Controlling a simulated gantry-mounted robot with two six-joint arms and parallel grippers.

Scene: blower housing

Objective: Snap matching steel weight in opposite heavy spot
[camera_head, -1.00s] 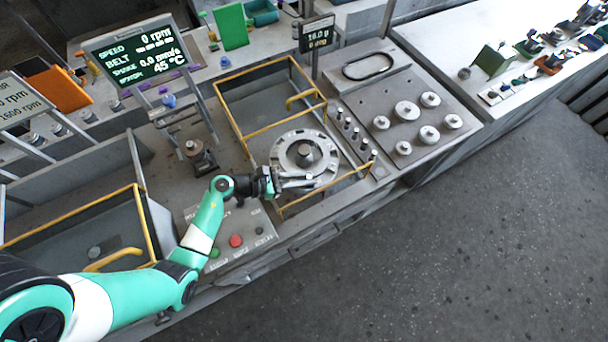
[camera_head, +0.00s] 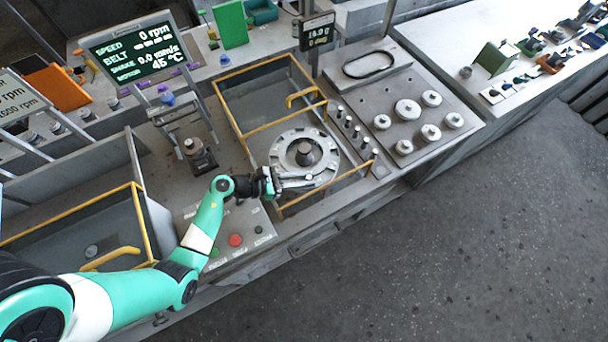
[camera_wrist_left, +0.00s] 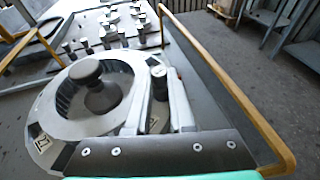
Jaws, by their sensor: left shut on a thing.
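My left gripper (camera_head: 312,182) is at the near edge of the round grey blower wheel (camera_head: 330,167), over its rim. In the left wrist view my left gripper (camera_wrist_left: 158,108) is shut on a small dark cylindrical weight with a pale top (camera_wrist_left: 159,76), held upright between the fingers. Whether the weight touches the rim cannot be told. The wheel (camera_wrist_left: 48,112) has a finned ring, a dark central knob (camera_wrist_left: 88,75) and small number labels on its rim. My right gripper is not in view.
A yellow-framed guard (camera_head: 225,104) stands around the wheel's bay; its bar (camera_wrist_left: 232,92) runs close on the right in the wrist view. Several small pegs (camera_head: 348,121) stand beside the wheel. Round discs (camera_head: 407,109) lie on the panel to the right. A small display (camera_head: 317,31) reads 16.0 g.

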